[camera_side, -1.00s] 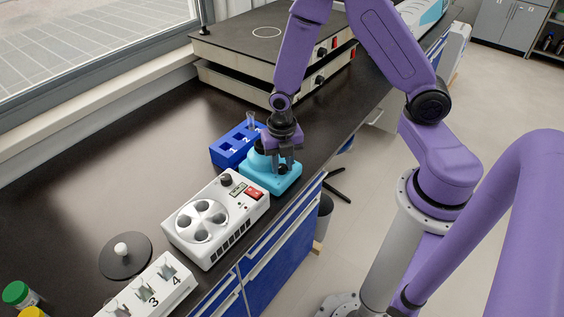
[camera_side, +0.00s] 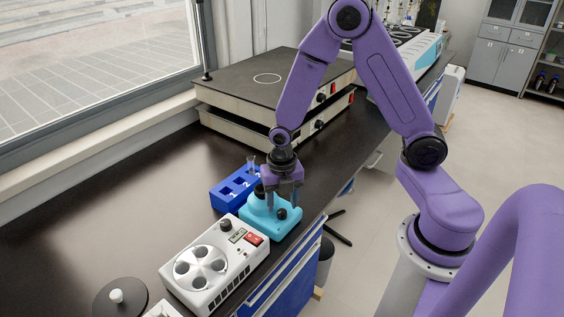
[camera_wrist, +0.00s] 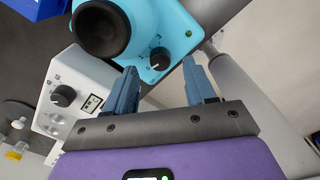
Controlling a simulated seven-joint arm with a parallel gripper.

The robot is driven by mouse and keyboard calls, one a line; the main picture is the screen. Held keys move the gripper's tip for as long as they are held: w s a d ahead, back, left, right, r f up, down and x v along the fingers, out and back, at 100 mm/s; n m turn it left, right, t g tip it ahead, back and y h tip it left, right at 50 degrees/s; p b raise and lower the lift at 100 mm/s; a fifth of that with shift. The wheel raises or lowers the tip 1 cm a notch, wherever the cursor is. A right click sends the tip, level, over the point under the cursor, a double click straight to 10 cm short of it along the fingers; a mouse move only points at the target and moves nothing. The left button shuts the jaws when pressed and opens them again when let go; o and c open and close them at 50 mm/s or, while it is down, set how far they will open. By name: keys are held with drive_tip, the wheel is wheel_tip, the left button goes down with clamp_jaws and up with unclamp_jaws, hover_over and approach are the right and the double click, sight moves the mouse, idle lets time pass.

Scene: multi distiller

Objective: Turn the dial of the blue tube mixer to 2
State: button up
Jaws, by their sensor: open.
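The blue tube mixer (camera_side: 262,224) is a light-blue box with a black cup on top, standing near the front edge of the bench. Its black dial (camera_side: 282,213) is on the front right of the top. In the wrist view the mixer (camera_wrist: 184,22) fills the upper middle, with the dial (camera_wrist: 158,57) and small marks around it; I cannot tell which mark it points at. My gripper (camera_side: 284,202) is just above the mixer, partly hiding the cup. Its open, empty fingers (camera_wrist: 160,76) point toward the dial, which shows between and slightly beyond the fingertips.
A dark-blue tube rack (camera_side: 226,197) stands behind and left of the mixer. A white device (camera_side: 212,266) with round wells, a knob and a red switch stands close in front-left. Large hot plates (camera_side: 225,72) are at the back. The left bench top is clear.

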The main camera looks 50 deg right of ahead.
sight(279, 213)
wheel_tip(279, 213, up, 15)
drive_tip(key=shift+f, duration=0.2)
idle(0.3)
wheel_tip(279, 213, down, 17)
drive_tip(key=shift+a+f+n+h, duration=0.1)
drive_tip(key=shift+f+n+h, duration=0.15)
drive_tip(key=shift+n, duration=0.85)
drive_tip(key=shift+r, duration=0.1)
clamp_jaws()
